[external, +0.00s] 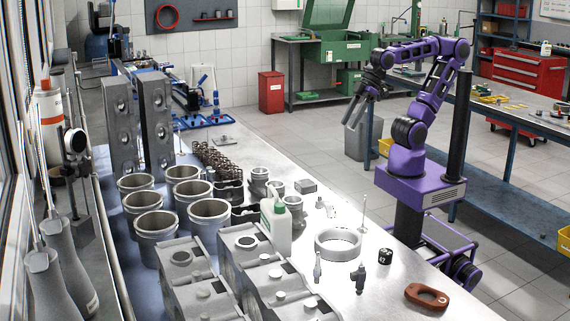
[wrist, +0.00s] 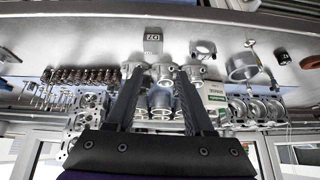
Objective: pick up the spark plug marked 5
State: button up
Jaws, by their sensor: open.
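Two small upright plug-like parts stand on the metal bench in the external view. One is pale (external: 317,267), in front of the large metal ring (external: 338,244); the other is dark (external: 359,278), to its right. They may be spark plugs, but I can read no 5 on either. My gripper (external: 354,119) is raised beyond the bench, apart from these parts, with its fingers pointing down and to the left. In the wrist view my gripper (wrist: 157,73) is open, with nothing held between its two dark fingers.
A black numbered cube (external: 385,256) and a reddish-brown part (external: 427,296) lie near the bench's right edge. A white-green bottle (external: 276,222), cylinder liners (external: 209,218) and engine blocks (external: 188,278) crowd the left. A thin upright rod (external: 363,212) stands beyond the ring.

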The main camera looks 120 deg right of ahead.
jog(key=w+d+r+m+t+h, duration=0.15)
jog(key=w+d+r+t, duration=0.25)
jog(key=w+d+r, duration=0.4)
jog(key=w+d+r+m+t, duration=0.35)
jog(key=w+d+r, duration=0.2)
jog(key=w, duration=0.55)
jog(key=w+d+r+m+t, duration=0.2)
jog(key=w+d+r+t, duration=0.2)
jog(key=w+d+r, duration=0.35)
jog(key=n+g+y+p, duration=0.1)
jog(key=n+g+y, duration=1.1)
jog(key=n, duration=0.7)
send_near(318, 254)
jog(key=shift+t+y, duration=0.25)
jog(key=shift+t, duration=0.6)
jog(key=x, duration=0.3)
jog(key=f+x, duration=0.1)
jog(key=x, duration=0.2)
jog(key=s+f+b+x, duration=0.1)
jog(key=x, duration=0.3)
jog(key=shift+d, duration=0.1)
grip_shut()
